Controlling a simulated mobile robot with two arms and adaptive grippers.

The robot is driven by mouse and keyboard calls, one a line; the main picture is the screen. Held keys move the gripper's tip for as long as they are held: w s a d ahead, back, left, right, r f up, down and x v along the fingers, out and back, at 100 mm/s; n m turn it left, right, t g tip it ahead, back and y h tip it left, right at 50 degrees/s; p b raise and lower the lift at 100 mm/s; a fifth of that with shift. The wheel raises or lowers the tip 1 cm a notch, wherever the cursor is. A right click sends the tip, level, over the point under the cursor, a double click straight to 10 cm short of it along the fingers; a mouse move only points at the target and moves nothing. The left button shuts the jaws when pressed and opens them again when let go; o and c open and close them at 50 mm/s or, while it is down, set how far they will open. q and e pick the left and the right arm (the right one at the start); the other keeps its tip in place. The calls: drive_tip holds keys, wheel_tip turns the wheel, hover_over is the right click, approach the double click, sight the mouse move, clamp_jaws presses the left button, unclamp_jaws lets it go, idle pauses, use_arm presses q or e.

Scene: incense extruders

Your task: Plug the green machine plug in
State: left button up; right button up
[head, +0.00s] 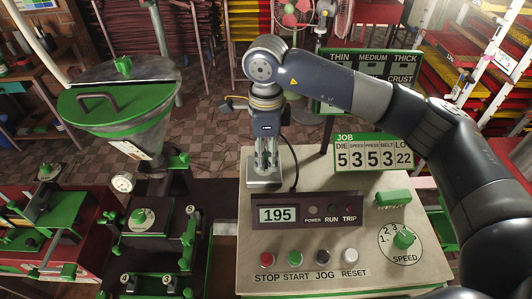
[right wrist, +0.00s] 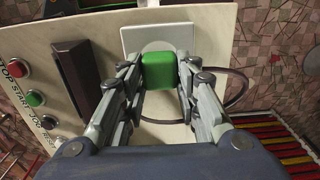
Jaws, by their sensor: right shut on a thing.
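My right gripper (head: 265,165) points down over the back left of the control box. In the right wrist view, its two fingers (right wrist: 160,85) are shut on the green plug (right wrist: 158,71), one on each side. The plug is a green block in front of a pale square socket plate (right wrist: 130,42) with a round face. The plate also shows below the gripper in the head view (head: 264,185). The plug hides part of the socket, so I cannot tell how far in it sits. A dark cord (right wrist: 240,92) loops beside the plug. My left gripper is not in view.
The control box (head: 330,272) has a 195 display (head: 277,214), several buttons, a speed dial (head: 404,239) and a green block (head: 393,197). A JOB sign (head: 373,152) stands at its back right. A green-lidded hopper (head: 115,105) stands at left.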

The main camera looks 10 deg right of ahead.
sight(266, 156)
drive_tip(key=shift+b, duration=0.9)
idle(1.4)
drive_tip(key=shift+f+b, duration=0.6)
drive_tip(key=shift+b, duration=0.05)
drive_tip(key=o, duration=1.1)
wheel_tip(266, 156, up, 12)
drive_tip(key=shift+r, duration=0.1)
